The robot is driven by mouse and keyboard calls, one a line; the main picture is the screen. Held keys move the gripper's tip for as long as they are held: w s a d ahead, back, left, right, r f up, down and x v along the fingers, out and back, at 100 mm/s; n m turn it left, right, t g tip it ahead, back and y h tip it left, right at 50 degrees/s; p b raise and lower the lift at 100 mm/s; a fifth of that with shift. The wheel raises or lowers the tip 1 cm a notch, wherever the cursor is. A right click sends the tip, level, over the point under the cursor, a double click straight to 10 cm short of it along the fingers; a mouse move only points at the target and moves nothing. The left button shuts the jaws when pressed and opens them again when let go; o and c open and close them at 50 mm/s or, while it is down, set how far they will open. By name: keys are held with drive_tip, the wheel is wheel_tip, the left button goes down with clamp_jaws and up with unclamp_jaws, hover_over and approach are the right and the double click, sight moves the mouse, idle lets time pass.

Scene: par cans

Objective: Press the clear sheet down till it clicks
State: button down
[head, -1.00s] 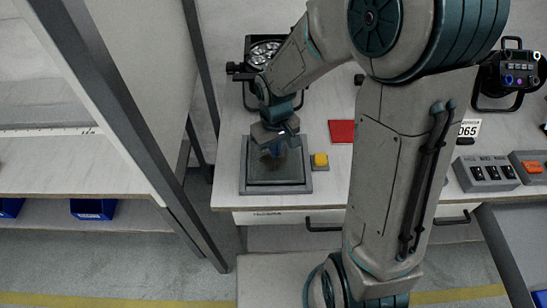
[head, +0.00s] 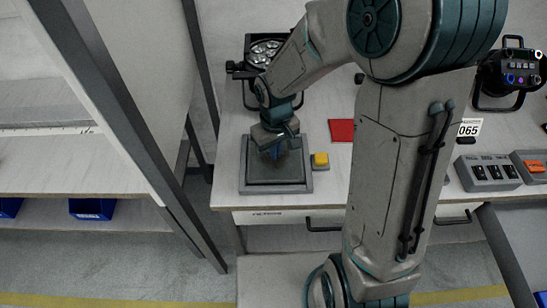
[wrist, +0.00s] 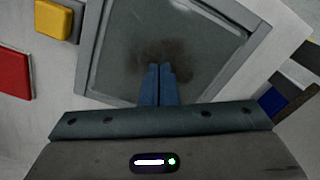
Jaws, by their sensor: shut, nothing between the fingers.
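The clear sheet (head: 276,172) lies in a square grey frame (head: 244,180) on the bench, left of the yellow button. In the wrist view the sheet (wrist: 125,50) fills most of the frame's inside, with a dark smudge near its middle. My gripper (head: 281,157) is over the sheet, pointing down. Its blue fingers are together and empty; in the wrist view the gripper (wrist: 159,68) has its fingertips over the smudge. I cannot tell whether the tips touch the sheet.
A yellow button (head: 320,160) sits just right of the frame, with a red square (head: 342,131) behind it. A black lamp (head: 265,52) stands behind my gripper. Switch boxes (head: 487,173) are farther right. A grey post (head: 130,130) rises on the left.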

drive_tip(key=shift+f+b, duration=0.4)
drive_tip(key=shift+f, duration=0.15)
drive_tip(key=shift+r, duration=0.1)
drive_tip(key=shift+r+p, duration=2.85)
drive_tip(key=shift+r, duration=0.7)
drive_tip(key=s+d+r+m+t, duration=0.3)
drive_tip(key=s+d+r+m, duration=0.2)
drive_tip(key=s+d+r, duration=0.6)
drive_tip(key=shift+s+d+r+m, duration=0.35)
drive_tip(key=shift+s+r, duration=0.45)
drive_tip(key=shift+r, duration=0.45)
